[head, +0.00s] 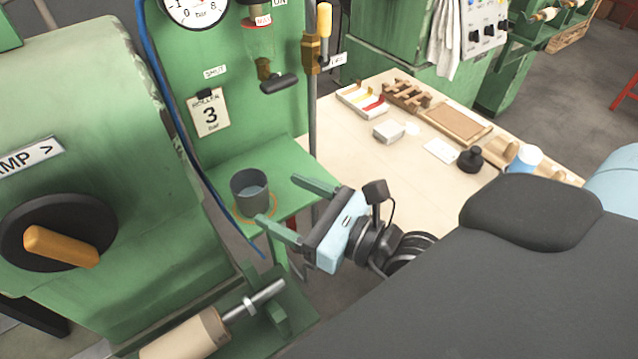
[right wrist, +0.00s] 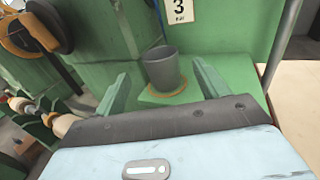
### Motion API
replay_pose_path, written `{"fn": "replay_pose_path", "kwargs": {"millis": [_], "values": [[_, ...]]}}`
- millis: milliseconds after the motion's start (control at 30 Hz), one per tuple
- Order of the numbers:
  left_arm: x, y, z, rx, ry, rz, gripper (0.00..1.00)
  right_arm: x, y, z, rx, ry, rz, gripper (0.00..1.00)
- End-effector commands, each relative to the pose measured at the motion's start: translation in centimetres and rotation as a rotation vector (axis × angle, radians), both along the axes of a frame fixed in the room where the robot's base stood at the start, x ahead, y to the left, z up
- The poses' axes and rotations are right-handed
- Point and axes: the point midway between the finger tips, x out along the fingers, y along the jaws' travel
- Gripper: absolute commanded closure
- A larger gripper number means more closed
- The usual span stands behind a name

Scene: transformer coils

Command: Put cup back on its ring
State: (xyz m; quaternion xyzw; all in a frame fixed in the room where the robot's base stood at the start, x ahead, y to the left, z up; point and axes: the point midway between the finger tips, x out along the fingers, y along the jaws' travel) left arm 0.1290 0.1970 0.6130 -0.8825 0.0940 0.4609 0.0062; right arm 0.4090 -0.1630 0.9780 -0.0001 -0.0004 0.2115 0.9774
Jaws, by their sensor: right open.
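The dark grey cup (head: 249,191) stands upright on the small green shelf (head: 215,178) of the machine. It also shows in the right wrist view (right wrist: 161,68). An orange-brown ring (head: 271,203) is marked on the shelf under and around the cup; the ring also shows in the right wrist view (right wrist: 166,96). The cup's base seems to lie within the ring, though its exact centring is hard to tell. My right gripper (head: 279,205) is open and empty, its green fingers pointing at the cup from the shelf's front. My left gripper is not in view.
A tap (head: 277,81) hangs above the shelf, beside a vertical pipe (head: 313,120). A coil shaft (head: 250,304) lies below.

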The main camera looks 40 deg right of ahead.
Motion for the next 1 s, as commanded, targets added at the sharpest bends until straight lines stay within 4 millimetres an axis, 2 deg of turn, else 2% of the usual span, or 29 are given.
{"fn": "replay_pose_path", "kwargs": {"millis": [200, 400, 633, 1000], "values": [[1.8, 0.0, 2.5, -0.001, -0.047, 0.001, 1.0, -2.3, -1.0, 0.4, -0.002, 0.0, 0.001, 0.27], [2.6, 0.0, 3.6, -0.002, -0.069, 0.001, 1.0, -4.1, -1.8, 0.2, -0.002, -0.001, 0.002, 0.27], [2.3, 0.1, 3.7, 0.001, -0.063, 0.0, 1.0, -5.1, -2.3, 0.1, 0.0, 0.001, 0.0, 0.27], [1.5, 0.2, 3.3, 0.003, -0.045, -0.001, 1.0, -5.2, -2.4, 0.0, 0.0, 0.0, 0.0, 0.27]]}}
